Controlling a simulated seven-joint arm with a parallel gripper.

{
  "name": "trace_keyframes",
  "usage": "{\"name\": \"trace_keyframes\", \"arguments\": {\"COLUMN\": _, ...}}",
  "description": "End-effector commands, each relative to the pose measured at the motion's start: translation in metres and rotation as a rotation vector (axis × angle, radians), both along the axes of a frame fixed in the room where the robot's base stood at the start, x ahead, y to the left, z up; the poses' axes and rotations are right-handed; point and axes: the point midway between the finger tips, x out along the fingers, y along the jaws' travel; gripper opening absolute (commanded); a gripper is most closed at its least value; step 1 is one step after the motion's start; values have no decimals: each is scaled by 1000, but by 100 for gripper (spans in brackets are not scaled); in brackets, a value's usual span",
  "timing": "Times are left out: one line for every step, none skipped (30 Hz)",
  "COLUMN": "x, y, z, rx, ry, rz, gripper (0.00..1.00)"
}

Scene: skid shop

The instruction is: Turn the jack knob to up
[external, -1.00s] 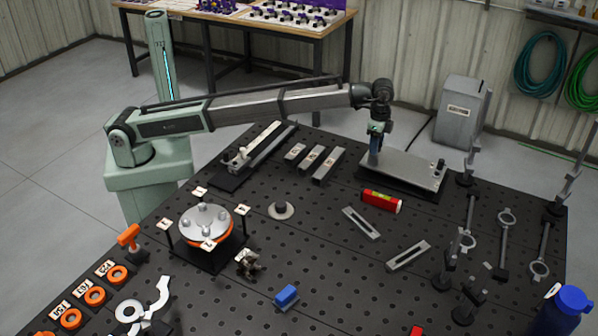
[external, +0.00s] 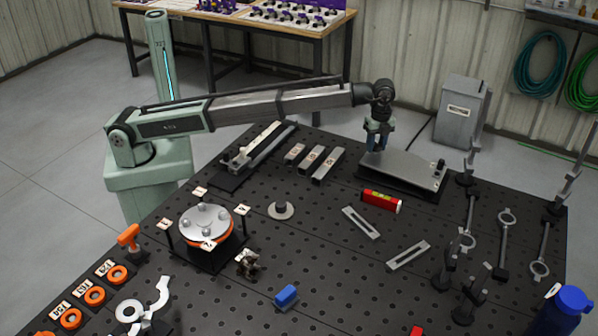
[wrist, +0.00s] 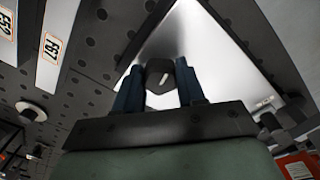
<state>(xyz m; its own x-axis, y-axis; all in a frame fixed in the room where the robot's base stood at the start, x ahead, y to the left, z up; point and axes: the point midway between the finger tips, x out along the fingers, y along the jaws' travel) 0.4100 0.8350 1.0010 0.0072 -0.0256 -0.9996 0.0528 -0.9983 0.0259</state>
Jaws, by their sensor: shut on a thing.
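The jack knob (wrist: 157,70) is a dark round knob with a short white mark on its face, seen in the wrist view. It sits at the near end of a bright metal plate (wrist: 182,35), which is the silver plate (external: 410,170) on a dark base in the external view. My gripper (wrist: 160,80) points down with its two blue fingers on either side of the knob, shut on it. In the external view my gripper (external: 379,140) is over the plate's far left end, and the knob is hidden there. I cannot read any direction labels beside the knob.
Labelled metal bars (external: 311,158) lie left of the plate. Small dark fittings (external: 439,170) stand at the plate's right end. A grey box (external: 463,110) stands behind. Upright rod stands (external: 470,200) are to the right.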

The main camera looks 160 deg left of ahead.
Motion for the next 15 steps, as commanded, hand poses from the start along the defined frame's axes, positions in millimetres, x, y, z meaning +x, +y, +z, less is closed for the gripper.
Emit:
{"name": "trace_keyframes", "arguments": {"x": -1, "y": -3, "z": -3, "rx": -8, "ry": 3, "rz": -10, "gripper": 9}}
{"name": "trace_keyframes", "arguments": {"x": -1, "y": -3, "z": -3, "rx": -9, "ry": 3, "rz": -14, "gripper": 9}}
{"name": "trace_keyframes", "arguments": {"x": -1, "y": -4, "z": -3, "rx": -9, "ry": 3, "rz": -20, "gripper": 9}}
{"name": "trace_keyframes", "arguments": {"x": -1, "y": -4, "z": -3, "rx": -9, "ry": 3, "rz": -24, "gripper": 9}}
{"name": "trace_keyframes", "arguments": {"x": -1, "y": -4, "z": -3, "rx": -9, "ry": 3, "rz": -27, "gripper": 9}}
{"name": "trace_keyframes", "arguments": {"x": -1, "y": -4, "z": -3, "rx": -10, "ry": 3, "rz": -29, "gripper": 9}}
{"name": "trace_keyframes", "arguments": {"x": -1, "y": -4, "z": -3, "rx": -10, "ry": 3, "rz": -30, "gripper": 9}}
{"name": "trace_keyframes", "arguments": {"x": -1, "y": -4, "z": -3, "rx": -10, "ry": 3, "rz": -31, "gripper": 9}}
{"name": "trace_keyframes", "arguments": {"x": -1, "y": -4, "z": -3, "rx": -10, "ry": 3, "rz": -32, "gripper": 9}}
{"name": "trace_keyframes", "arguments": {"x": -1, "y": -4, "z": -3, "rx": -10, "ry": 3, "rz": -32, "gripper": 9}}
{"name": "trace_keyframes", "arguments": {"x": -1, "y": -4, "z": -3, "rx": -10, "ry": 3, "rz": -32, "gripper": 9}}
{"name": "trace_keyframes", "arguments": {"x": -1, "y": -4, "z": -3, "rx": -10, "ry": 3, "rz": -32, "gripper": 9}}
{"name": "trace_keyframes", "arguments": {"x": -1, "y": -4, "z": -3, "rx": -10, "ry": 3, "rz": -31, "gripper": 9}}
{"name": "trace_keyframes", "arguments": {"x": -1, "y": -4, "z": -3, "rx": -10, "ry": 3, "rz": -31, "gripper": 9}}
{"name": "trace_keyframes", "arguments": {"x": -1, "y": -4, "z": -3, "rx": -10, "ry": 3, "rz": -31, "gripper": 9}}
